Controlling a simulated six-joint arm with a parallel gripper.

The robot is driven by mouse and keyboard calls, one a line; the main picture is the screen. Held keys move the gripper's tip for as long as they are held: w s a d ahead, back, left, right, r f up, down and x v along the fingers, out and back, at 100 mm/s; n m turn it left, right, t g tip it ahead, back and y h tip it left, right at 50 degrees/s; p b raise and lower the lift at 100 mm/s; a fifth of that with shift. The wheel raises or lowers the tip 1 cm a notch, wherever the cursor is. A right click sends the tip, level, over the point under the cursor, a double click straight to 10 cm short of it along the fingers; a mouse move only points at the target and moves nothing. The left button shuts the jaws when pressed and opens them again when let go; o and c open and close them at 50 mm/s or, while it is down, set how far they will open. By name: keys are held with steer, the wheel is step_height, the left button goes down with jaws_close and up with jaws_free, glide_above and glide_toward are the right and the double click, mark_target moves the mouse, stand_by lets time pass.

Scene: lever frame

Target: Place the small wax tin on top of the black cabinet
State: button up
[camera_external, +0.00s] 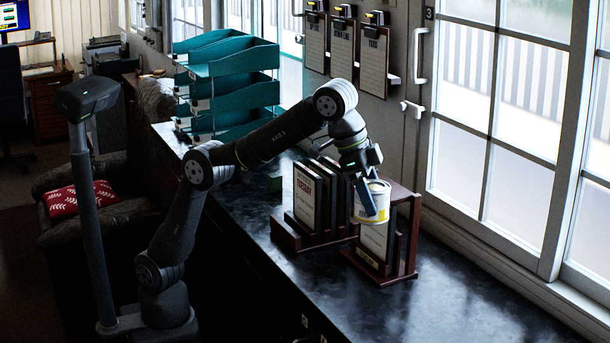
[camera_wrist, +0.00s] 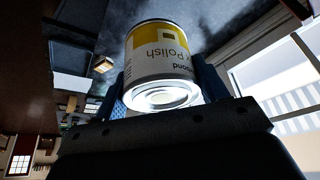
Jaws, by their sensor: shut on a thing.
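A white tin with a yellow band (camera_external: 378,208) is held in my gripper (camera_external: 370,197), in front of a dark wooden stand on the right. In the wrist view the tin (camera_wrist: 158,52) shows the word "Polish" upside down, with its bright metal end facing the camera. The blue fingers of my gripper (camera_wrist: 162,82) are on either side of it. The long black cabinet (camera_external: 450,300) has a dark glossy top below the tin. The tin looks raised above this top; the exact gap is hard to tell.
A wooden stand (camera_external: 411,235) is right beside the tin. Another stand with upright boards (camera_external: 307,200) is to its left. Teal trays (camera_external: 235,60) stand at the back left. The cabinet top is clear at the front right, along the windows (camera_external: 500,150).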

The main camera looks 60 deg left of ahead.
mark_target(370, 223)
steer(key=shift+s+d+m, duration=0.15)
steer(key=shift+s+d, duration=0.15)
steer(key=shift+s, duration=0.2)
steer(key=shift+s+d+m, duration=0.15)
steer(key=shift+s+d, duration=0.1)
steer(key=shift+s, duration=0.25)
steer(key=shift+s+d+f, duration=0.15)
steer(key=shift+s, duration=0.1)
steer(key=shift+w+f, duration=0.1)
steer(key=shift+f, duration=1.05)
step_height(370, 223, down, 15)
steer(key=w+f, duration=0.2)
steer(key=w, duration=0.1)
steer(key=w+a+f, duration=0.1)
steer(key=w+f, duration=0.2)
steer(key=w, duration=0.1)
steer(key=w+a+f, duration=0.1)
steer(key=w+f, duration=0.1)
steer(key=w, duration=0.2)
steer(key=shift+w+f, duration=0.15)
steer(key=shift+w, duration=0.1)
steer(key=shift+f, duration=2)
steer(key=shift+f, duration=0.1)
